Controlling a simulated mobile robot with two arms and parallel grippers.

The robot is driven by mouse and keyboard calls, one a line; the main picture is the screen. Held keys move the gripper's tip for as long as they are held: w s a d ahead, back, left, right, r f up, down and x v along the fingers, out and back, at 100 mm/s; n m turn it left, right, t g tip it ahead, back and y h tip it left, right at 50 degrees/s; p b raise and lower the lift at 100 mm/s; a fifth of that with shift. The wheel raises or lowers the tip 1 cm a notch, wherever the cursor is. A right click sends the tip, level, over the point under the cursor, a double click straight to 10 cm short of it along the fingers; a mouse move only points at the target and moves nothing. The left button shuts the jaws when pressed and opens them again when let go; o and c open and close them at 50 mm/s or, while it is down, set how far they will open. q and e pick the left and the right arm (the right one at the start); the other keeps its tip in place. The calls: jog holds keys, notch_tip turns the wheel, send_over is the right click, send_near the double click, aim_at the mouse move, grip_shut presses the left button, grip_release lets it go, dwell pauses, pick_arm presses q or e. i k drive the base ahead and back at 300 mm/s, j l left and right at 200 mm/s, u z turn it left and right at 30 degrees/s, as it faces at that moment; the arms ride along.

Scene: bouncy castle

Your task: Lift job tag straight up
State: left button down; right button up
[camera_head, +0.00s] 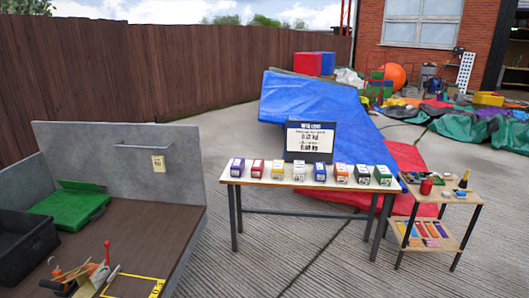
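A small cream tag (158,164) with dark markings, which looks like the job tag, hangs upright against the grey panel at the left. It is below a thin horizontal rail (145,146) fixed to the same panel. How it is attached is too small to tell. Neither of my grippers shows in the head view.
The brown deck (170,240) below the panel holds a green case (68,206), a black bin (25,240) and several tools (80,275). A white table (265,179) with small boxes and a sign stands right, beside a wooden cart (430,243). Concrete floor lies between.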

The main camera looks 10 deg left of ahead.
aim_at(158, 161)
jog(key=i+l+u, duration=0.1)
jog(key=i+u, duration=0.15)
jog(key=i, duration=0.3)
jog(key=i+l+u, duration=0.3)
jog(key=i, duration=0.25)
jog(key=j, duration=0.1)
